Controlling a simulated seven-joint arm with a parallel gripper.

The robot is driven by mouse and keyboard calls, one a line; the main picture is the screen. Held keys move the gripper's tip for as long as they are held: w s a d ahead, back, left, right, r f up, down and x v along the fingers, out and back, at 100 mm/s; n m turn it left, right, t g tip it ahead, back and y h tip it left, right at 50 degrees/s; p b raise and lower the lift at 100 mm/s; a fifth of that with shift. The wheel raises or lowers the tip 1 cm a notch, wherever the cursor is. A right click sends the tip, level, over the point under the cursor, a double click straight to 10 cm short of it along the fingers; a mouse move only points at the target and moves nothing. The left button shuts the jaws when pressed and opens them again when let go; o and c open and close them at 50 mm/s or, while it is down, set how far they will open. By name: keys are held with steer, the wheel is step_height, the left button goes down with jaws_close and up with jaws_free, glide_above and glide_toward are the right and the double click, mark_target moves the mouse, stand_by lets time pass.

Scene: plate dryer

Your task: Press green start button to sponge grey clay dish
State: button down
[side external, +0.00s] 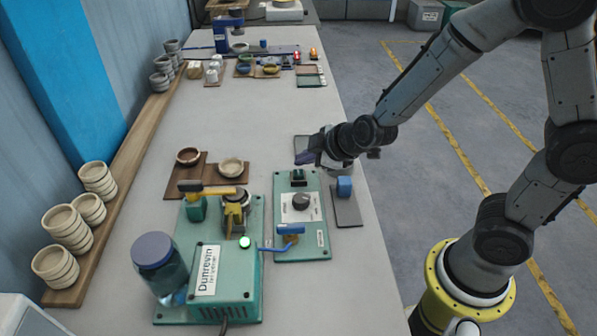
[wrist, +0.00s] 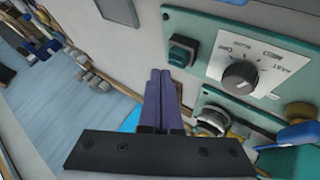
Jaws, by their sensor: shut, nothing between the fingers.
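A dark green square button (side external: 298,175) sits at the far end of the green control panel (side external: 312,244). In the wrist view the button (wrist: 183,50) is right of and beyond my fingertips. My gripper (side external: 303,158) is shut and empty, its purple fingers (wrist: 160,75) together, above and beyond the button and apart from it. A pale greyish dish (side external: 231,166) rests on a brown tile, with a brown dish (side external: 189,156) to its left. I cannot tell which is the grey clay dish. A blue block (side external: 344,187), perhaps a sponge, lies on a dark mat.
The panel has a dark knob (side external: 300,200) and a blue lever (side external: 290,229). Left of it stands a green machine (side external: 222,272) with a yellow arm, a jar (side external: 158,268) and a lit green lamp (side external: 245,242). Stacked bowls line the wooden shelf (side external: 112,195). The table's middle is clear.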

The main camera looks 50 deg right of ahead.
steer(key=shift+r, duration=2.2)
step_height(320, 180, up, 7)
steer(key=t, duration=0.2)
glide_above(309, 180)
steer(key=s+a+r+m+y, duration=0.1)
steer(key=s+a+r+y, duration=0.1)
steer(key=s+r, duration=0.55)
steer(key=s+d+f+m+g, duration=0.1)
steer(key=s+f+m+g, duration=0.1)
steer(key=s, duration=0.5)
steer(key=s+d+f+m+g+h, duration=0.1)
steer(key=s+d+f+m+g, duration=0.1)
steer(key=s, duration=0.6)
step_height(309, 180, down, 2)
steer(key=m+g, duration=0.1)
steer(key=m, duration=0.2)
steer(key=shift+s+d+f+g, duration=0.2)
steer(key=shift+s+d+g, duration=0.05)
steer(key=shift+d+g, duration=0.05)
stand_by(2.2)
